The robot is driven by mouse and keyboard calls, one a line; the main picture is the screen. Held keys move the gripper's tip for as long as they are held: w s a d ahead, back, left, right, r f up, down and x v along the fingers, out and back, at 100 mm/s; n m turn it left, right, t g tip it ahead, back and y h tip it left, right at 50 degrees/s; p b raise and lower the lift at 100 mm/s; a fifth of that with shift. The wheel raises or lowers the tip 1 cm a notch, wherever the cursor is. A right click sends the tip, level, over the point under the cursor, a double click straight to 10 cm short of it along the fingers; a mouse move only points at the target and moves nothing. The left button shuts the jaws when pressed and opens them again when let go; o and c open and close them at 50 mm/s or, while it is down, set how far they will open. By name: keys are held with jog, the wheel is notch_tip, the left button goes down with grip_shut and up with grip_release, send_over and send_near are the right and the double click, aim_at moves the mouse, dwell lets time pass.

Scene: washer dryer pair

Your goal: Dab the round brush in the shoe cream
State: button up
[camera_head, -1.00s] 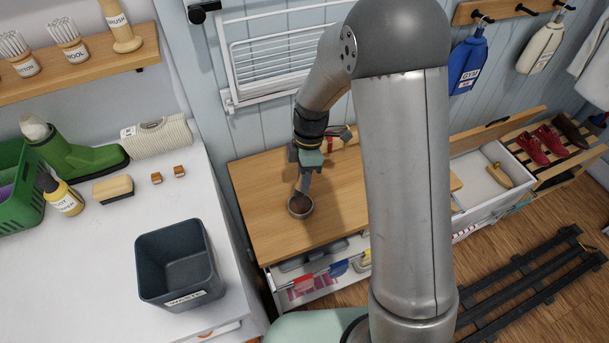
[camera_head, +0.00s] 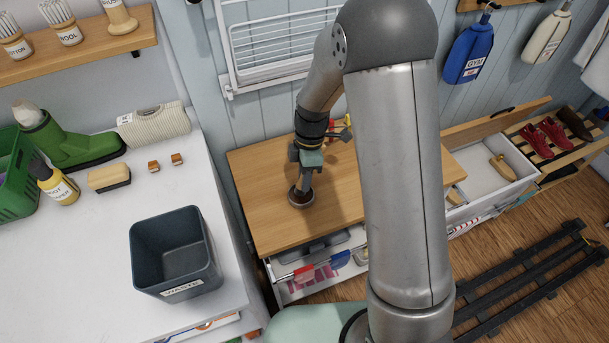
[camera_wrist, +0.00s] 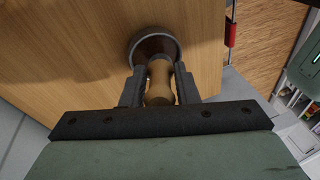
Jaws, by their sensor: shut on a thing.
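My gripper (camera_head: 303,175) points down over the wooden bench top (camera_head: 262,185). In the wrist view my gripper (camera_wrist: 159,88) is shut on the wooden handle of the round brush (camera_wrist: 159,80). The shoe cream tin (camera_head: 300,200) is a small round metal tin on the bench top, directly under the gripper. In the wrist view the tin (camera_wrist: 150,40) surrounds the lower end of the brush. The brush head is down at the tin's opening; the bristles and most of the cream are hidden, so I cannot tell how deep it sits.
An open drawer (camera_head: 320,275) with coloured items is below the bench's front edge. Another open drawer (camera_head: 490,185) is at the right. A dark waste bin (camera_head: 170,250) stands on the white counter at left. A drying rack (camera_head: 270,50) hangs on the wall behind.

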jog(key=shift+f+b, duration=0.75)
jog(key=shift+b, duration=0.05)
dwell(2.0)
jog(key=shift+r+p, duration=1.95)
jog(key=shift+r, duration=1.6)
